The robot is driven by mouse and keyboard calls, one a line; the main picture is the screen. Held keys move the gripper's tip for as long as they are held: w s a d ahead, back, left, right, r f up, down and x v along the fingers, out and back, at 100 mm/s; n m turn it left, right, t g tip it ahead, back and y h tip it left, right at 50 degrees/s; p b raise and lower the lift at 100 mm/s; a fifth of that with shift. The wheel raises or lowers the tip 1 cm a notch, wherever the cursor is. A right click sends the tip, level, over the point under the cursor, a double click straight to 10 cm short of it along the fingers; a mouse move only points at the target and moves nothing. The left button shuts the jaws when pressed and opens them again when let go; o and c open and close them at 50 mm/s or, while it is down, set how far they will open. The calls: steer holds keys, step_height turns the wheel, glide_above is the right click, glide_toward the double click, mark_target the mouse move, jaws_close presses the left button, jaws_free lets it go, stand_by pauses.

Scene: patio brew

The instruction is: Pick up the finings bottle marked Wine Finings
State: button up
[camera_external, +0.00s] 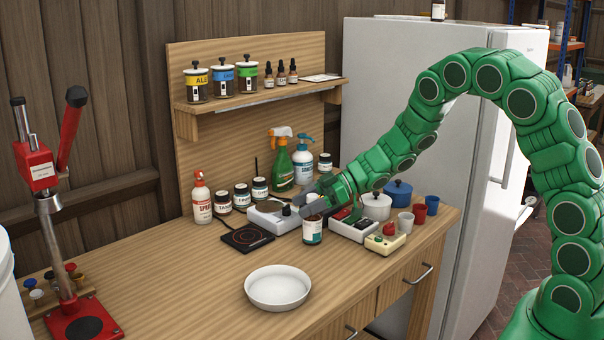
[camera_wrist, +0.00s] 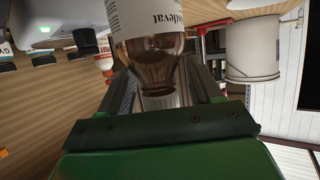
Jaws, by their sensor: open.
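A brown bottle (camera_external: 312,232) with a white label stands on the wooden bench in the external view. My gripper (camera_external: 312,202) is open at its top. In the wrist view the same bottle (camera_wrist: 148,48) appears upside down, its neck between my two spread fingers (camera_wrist: 160,92). Only part of its label lettering shows, and I cannot read Wine Finings on it. Whether the fingers touch the neck is unclear. Three small dark dropper bottles (camera_external: 281,74) stand on the wall shelf; their labels are too small to read.
A white bowl (camera_external: 278,288) is at the front of the bench. A black hot plate (camera_external: 247,237) and a white device (camera_external: 272,217) stand left of the bottle. A white and red device (camera_external: 353,225) and a cream box (camera_external: 385,240) are close on its right.

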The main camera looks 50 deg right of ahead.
jaws_close()
steer(key=shift+r, duration=0.15)
stand_by(0.4)
